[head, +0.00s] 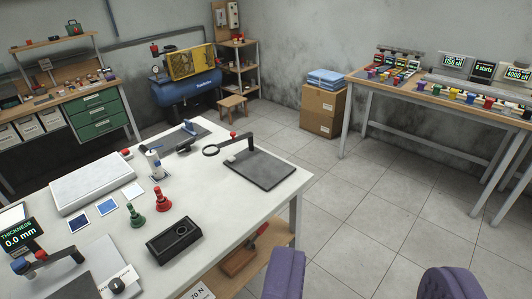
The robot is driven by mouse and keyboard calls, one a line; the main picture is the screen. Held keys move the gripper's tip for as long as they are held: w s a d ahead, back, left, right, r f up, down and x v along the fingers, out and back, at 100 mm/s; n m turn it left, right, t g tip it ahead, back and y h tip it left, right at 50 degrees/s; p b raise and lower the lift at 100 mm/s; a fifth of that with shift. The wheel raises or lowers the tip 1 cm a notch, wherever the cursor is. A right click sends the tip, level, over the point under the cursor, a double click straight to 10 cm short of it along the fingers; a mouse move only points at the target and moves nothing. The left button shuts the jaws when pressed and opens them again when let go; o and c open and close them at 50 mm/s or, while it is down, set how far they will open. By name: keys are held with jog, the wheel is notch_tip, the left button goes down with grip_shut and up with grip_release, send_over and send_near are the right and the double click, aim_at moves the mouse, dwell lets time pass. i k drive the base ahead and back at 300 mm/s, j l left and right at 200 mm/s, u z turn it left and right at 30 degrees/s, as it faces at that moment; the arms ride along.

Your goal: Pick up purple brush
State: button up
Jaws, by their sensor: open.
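I cannot make out a purple brush for certain in the head view. The only large purple shapes are two rounded fingers at the bottom edge, which are my gripper (367,280). The fingers stand wide apart, with only bare floor seen between them. My gripper is open and empty, to the right of the white table (215,170) at the front left. The small coloured pieces on the right bench (440,98) are too small to tell apart as brushes.
The tiled floor between the benches is clear.

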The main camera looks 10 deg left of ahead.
aim_at(112, 78)
jog(key=i+l+z, duration=0.35)
jog(key=i, duration=0.45)
jog(key=i+z, duration=0.35)
jog(key=i, duration=0.4)
jog(key=i+j+z, duration=0.35)
jog(key=i, duration=0.45)
jog(key=i+u, duration=0.3)
jog(key=i, duration=0.25)
jog(key=i+l+u, duration=0.15)
jog(key=i+u, duration=0.2)
jog(key=i, duration=0.2)
jog(key=i+l+u, duration=0.3)
jog(key=i, duration=0.25)
jog(key=i+j+u, duration=0.2)
jog(key=u, duration=0.2)
jog(key=i+u, duration=0.85)
jog(key=i+l+u, duration=0.1)
jog(key=i+u, duration=0.15)
jog(key=u, duration=0.2)
jog(key=i+j+u, duration=0.2)
jog(key=i, duration=0.8)
jog(key=i+l+u, duration=0.25)
jog(key=i, duration=0.8)
jog(key=i+j+u, duration=0.2)
jog(key=i+u, duration=0.25)
jog(key=i, duration=0.65)
jog(key=i+l+u, duration=0.15)
jog(key=i+u, duration=0.3)
jog(key=i, duration=0.65)
